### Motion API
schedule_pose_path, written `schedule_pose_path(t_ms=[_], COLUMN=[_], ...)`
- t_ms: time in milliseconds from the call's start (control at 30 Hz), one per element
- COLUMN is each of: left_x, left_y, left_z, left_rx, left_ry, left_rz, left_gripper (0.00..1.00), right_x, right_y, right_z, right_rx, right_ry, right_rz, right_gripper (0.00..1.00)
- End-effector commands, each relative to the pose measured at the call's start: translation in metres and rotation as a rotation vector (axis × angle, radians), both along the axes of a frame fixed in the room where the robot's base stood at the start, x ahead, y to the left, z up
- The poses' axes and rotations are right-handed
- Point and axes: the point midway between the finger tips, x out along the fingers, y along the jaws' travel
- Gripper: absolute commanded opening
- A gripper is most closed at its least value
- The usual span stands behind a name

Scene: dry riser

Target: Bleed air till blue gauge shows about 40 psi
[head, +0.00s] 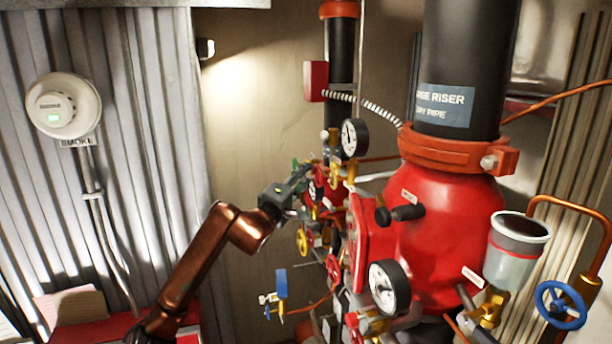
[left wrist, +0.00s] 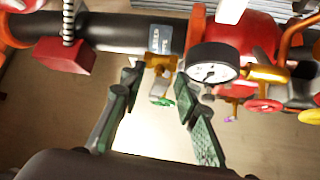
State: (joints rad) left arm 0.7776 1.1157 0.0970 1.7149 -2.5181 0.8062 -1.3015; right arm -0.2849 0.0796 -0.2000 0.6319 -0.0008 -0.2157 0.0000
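My left gripper (head: 303,177) reaches from the left to the valve cluster beside the red riser body. In the left wrist view its two green-padded fingers (left wrist: 157,82) are apart, with a brass valve (left wrist: 161,66) and its small green handle (left wrist: 161,101) seen between their tips. I cannot tell whether the fingers touch it. A black-rimmed, white-faced gauge (head: 351,138) stands above the cluster; a gauge also shows in the wrist view (left wrist: 212,70). A second gauge (head: 388,287) sits lower. No gauge looks clearly blue, and the readings are too small to tell. My right gripper is not in view.
The red riser body (head: 440,235) with its black pipe (head: 468,55) fills the right. A yellow wheel (head: 303,241), a red wheel (head: 333,269), a blue lever (head: 281,283) and a blue wheel (head: 560,305) stick out nearby. A clear cup (head: 512,265) stands at right.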

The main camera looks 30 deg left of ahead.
Motion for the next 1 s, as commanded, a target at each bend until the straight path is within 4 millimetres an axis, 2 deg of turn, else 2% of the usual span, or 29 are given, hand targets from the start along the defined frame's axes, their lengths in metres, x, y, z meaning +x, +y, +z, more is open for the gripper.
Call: schedule_pose_path(t_ms=[167,400,467,567,867,1000], left_x=[0.000,0.000,0.000,0.000,0.000,0.000], left_y=[0.000,-0.001,-0.001,-0.001,-0.002,-0.002], left_z=[0.000,0.000,0.000,0.000,0.002,0.009], left_rx=[0.000,0.000,0.000,0.000,-0.010,-0.088], left_ry=[0.000,0.000,0.000,-0.001,0.008,0.073], left_rz=[-0.001,-0.001,-0.001,-0.002,-0.002,-0.001], left_gripper=[0.28,0.11,0.07,0.00,0.00,0.00], right_x=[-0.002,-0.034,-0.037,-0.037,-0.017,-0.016], right_y=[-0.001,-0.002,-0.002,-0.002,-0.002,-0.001], right_z=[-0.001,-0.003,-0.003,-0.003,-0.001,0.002], right_rx=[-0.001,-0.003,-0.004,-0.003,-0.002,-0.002], right_ry=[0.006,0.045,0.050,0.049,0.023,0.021], right_rz=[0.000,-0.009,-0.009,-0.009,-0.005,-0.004], right_gripper=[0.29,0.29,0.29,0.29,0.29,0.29])
